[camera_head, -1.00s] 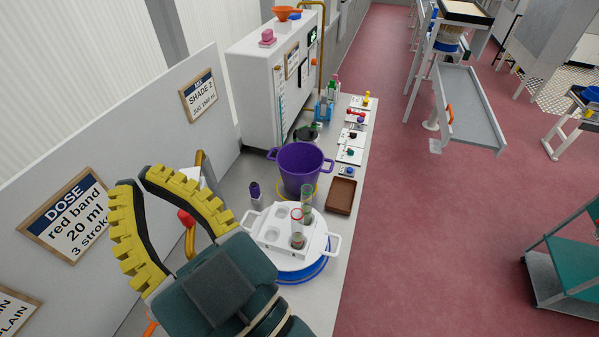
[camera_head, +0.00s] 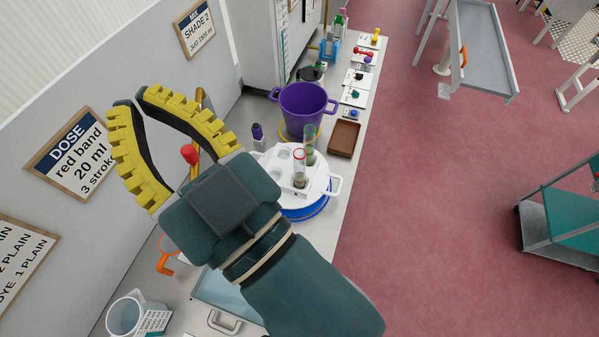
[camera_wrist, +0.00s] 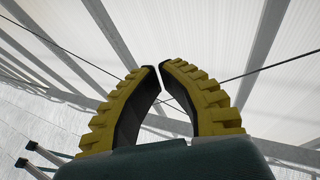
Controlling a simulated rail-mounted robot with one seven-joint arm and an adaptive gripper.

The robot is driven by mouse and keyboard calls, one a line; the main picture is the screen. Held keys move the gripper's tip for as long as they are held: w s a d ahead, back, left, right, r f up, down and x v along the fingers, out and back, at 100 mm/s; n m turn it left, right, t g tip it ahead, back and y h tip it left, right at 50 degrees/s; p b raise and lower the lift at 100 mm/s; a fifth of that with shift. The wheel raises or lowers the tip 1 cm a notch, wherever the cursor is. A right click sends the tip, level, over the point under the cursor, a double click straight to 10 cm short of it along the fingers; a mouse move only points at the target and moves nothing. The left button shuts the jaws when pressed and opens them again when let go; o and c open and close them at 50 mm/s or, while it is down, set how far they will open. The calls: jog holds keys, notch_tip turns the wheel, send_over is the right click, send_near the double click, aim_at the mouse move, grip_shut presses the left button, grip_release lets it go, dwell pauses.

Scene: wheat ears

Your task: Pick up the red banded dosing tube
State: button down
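The red banded dosing tube (camera_head: 299,168) is clear, with a red ring near its top. It stands upright in a white rack (camera_head: 277,174) on a round white tray in the head view. A green-tinted tube (camera_head: 309,142) stands just behind it. My gripper (camera_head: 131,96) is raised to the left of the rack, well away from both tubes. Its yellow-and-black curved fingers bow around empty space, with a small gap between the tips. In the wrist view, my gripper (camera_wrist: 157,66) holds nothing, and only ceiling and beams lie beyond it.
A purple pot (camera_head: 303,108) and a brown tray (camera_head: 344,138) stand behind the rack. A dark purple-capped bottle (camera_head: 258,136) is to its left. A red-topped brass fixture (camera_head: 189,154) shows behind my gripper. Wall signs line the left.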

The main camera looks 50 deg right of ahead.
jog(key=c, duration=0.5)
grip_release()
